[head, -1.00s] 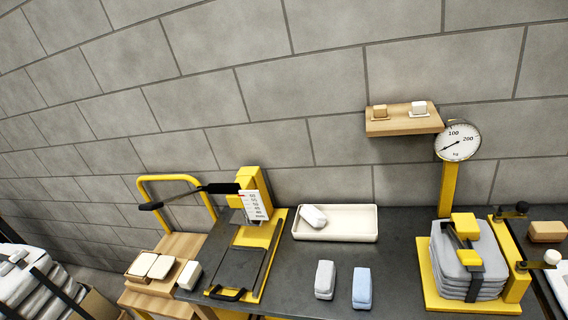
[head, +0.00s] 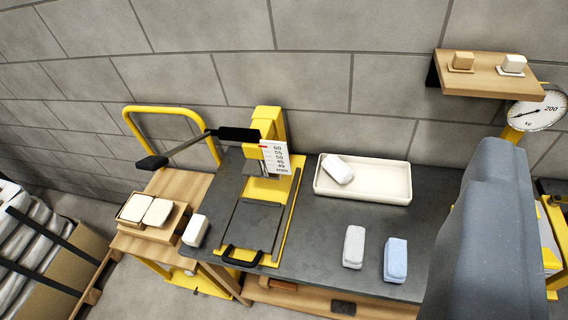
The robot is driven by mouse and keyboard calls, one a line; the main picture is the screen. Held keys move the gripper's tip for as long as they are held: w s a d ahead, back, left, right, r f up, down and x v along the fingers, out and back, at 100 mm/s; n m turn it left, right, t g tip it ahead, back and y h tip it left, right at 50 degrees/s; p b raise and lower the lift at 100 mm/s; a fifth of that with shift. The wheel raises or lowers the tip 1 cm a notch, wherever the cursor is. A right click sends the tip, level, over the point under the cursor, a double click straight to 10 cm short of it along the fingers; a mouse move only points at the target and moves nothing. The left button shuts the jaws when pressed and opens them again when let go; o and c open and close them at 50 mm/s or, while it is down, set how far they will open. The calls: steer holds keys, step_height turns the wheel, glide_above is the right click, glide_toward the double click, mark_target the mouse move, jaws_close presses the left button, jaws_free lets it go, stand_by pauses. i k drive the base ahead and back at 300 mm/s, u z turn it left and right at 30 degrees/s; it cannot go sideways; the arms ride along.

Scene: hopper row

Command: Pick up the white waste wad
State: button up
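A white, rounded wad (head: 337,169) lies in the left part of the shallow cream tray (head: 372,192) on the dark bench. Another white block (head: 195,230) stands at the bench's left end, beside the wooden box. A light grey wad (head: 354,246) and a light blue wad (head: 396,259) lie on the bench in front of the tray. The frames do not settle which white piece is the waste wad. My gripper does not show. A large grey-blue shape, apparently part of my arm, covers the right side and hides the bench there.
A yellow press with a long lever (head: 268,150) stands left of the tray. A wooden box (head: 152,218) holds white blocks on a wooden stand. A wall shelf (head: 490,78) carries two small blocks, above a dial scale (head: 540,110). Dark bench (head: 320,240) around the wads is clear.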

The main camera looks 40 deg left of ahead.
mark_target(325, 163)
steer(key=u, duration=0.3)
steer(key=i, duration=1)
steer(key=z, duration=0.1)
